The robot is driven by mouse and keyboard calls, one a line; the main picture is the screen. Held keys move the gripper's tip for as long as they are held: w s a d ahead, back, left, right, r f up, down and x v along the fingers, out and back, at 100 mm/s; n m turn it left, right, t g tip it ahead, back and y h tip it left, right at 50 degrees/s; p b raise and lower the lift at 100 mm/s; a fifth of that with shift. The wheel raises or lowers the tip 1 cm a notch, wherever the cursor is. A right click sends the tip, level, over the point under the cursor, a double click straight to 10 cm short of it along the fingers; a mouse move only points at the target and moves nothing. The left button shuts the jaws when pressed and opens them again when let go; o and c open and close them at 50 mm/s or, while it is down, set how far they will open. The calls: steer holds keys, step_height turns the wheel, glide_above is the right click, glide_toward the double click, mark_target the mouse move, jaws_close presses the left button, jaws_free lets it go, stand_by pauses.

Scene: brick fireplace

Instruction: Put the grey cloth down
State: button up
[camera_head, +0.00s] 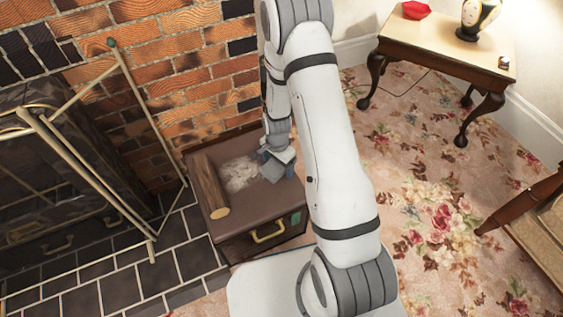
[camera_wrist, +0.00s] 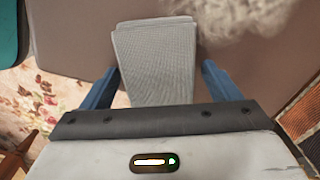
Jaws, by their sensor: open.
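The grey cloth (camera_wrist: 155,45) is a folded, flat rectangle in the wrist view. It lies on the brown top of a low chest (camera_head: 255,208), and its near end runs between my fingers and under the gripper body. My gripper (camera_wrist: 160,70) is open, with one blue finger on each side of the cloth and a gap on both sides. In the head view my gripper (camera_head: 277,156) is low over the right part of the chest top, and the cloth (camera_head: 271,171) is partly hidden beneath it.
A log (camera_head: 208,187) and a pale fluffy patch (camera_head: 240,173) lie left of the cloth. A teal item (camera_head: 296,217) is at the chest's front right corner. A fireplace screen (camera_head: 95,165) stands left, a brick wall behind. A side table (camera_head: 440,38) stands back right; flowered carpet lies between.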

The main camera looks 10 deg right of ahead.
steer(key=s+r+n+p, duration=0.3)
steer(key=s+r, duration=0.1)
steer(key=r, duration=1)
steer(key=s+r+n+p, duration=0.2)
steer(key=s+r+n, duration=0.1)
steer(key=r, duration=1.2)
steer(key=s+d+r+n+t, duration=0.1)
steer(key=s+r+n, duration=0.4)
steer(key=s+r, duration=0.3)
steer(key=s, duration=0.4)
steer(key=shift+d+r, duration=0.3)
steer(key=shift+d, duration=0.05)
steer(key=shift+r, duration=0.1)
step_height(320, 180, up, 31)
steer(key=t+p, duration=0.1)
steer(key=p, duration=2.7)
steer(key=shift+s+t, duration=0.3)
steer(key=shift+s, duration=0.1)
steer(key=shift+f, duration=0.2)
steer(key=shift+c, duration=0.4)
